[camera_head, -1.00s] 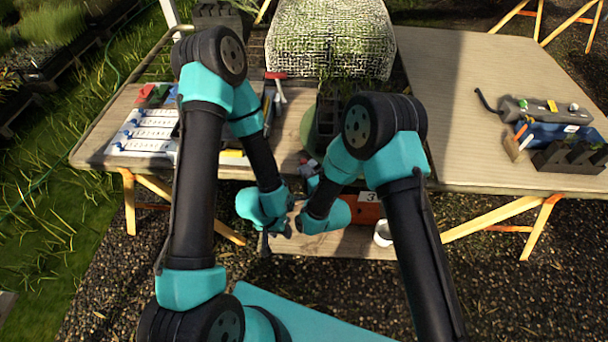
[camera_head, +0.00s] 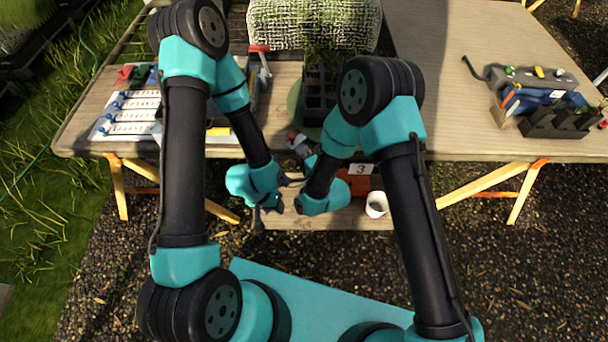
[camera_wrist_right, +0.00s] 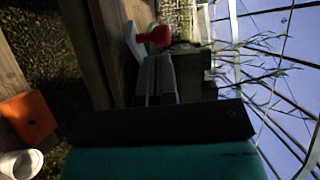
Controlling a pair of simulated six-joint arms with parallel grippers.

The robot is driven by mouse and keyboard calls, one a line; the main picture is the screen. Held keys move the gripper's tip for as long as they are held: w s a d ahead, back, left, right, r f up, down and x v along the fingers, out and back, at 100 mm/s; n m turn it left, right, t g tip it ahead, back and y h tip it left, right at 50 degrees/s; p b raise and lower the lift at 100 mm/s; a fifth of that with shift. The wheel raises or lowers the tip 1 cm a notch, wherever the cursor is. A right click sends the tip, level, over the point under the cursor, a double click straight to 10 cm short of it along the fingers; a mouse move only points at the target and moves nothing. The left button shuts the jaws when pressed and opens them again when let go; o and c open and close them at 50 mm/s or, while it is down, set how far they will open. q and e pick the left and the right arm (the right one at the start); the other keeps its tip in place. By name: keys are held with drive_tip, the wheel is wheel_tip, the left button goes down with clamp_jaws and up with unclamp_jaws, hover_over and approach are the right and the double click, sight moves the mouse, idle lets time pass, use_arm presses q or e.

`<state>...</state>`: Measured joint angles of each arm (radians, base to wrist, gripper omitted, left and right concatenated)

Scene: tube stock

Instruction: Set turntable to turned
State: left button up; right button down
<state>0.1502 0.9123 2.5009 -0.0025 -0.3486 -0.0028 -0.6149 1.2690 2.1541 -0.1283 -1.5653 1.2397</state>
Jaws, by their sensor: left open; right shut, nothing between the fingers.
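The turntable is a round green disc (camera_head: 293,102) near the front edge of the table in the head view. A dark seedling tray (camera_head: 318,90) with green plants stands on it and hides much of it. My right gripper (camera_head: 299,142) is shut and empty, just in front of the disc; whether it touches the disc I cannot tell. It also shows in the right wrist view (camera_wrist_right: 157,80), below a red-handled tool (camera_wrist_right: 158,37). My left gripper (camera_head: 267,212) is open, lower and to the left, beyond the table's front edge and apart from the turntable. My wrists partly hide both grippers.
An orange bin (camera_head: 358,184) marked 3 and a white cup (camera_head: 376,204) sit on a lower shelf. A white labelled board (camera_head: 133,112) lies on the left. Grey and blue items (camera_head: 545,102) stand on the right; the table between is clear.

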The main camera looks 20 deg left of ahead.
drive_tip(key=s+d, duration=0.3)
drive_tip(key=s, duration=0.7)
drive_tip(key=shift+d+r, duration=0.2)
drive_tip(key=w+d+f+n+g+h, duration=0.2)
drive_tip(key=d+f+g+h, duration=0.15)
drive_tip(key=d, duration=0.65)
drive_tip(key=w+d+f+n+g+h, duration=0.15)
drive_tip(key=d+f+h, duration=0.3)
drive_tip(key=d, duration=0.55)
drive_tip(key=s+d+f+n+g, duration=0.1)
drive_tip(key=s+d+f+g, duration=0.1)
drive_tip(key=s+d, duration=0.3)
drive_tip(key=s+d+f+n+g, duration=0.1)
drive_tip(key=s+d+g, duration=0.3)
drive_tip(key=d, duration=0.7)
drive_tip(key=shift+s+d+f+n+g+h, duration=0.3)
drive_tip(key=shift+s+f+n, duration=0.1)
drive_tip(key=shift+n, duration=0.15)
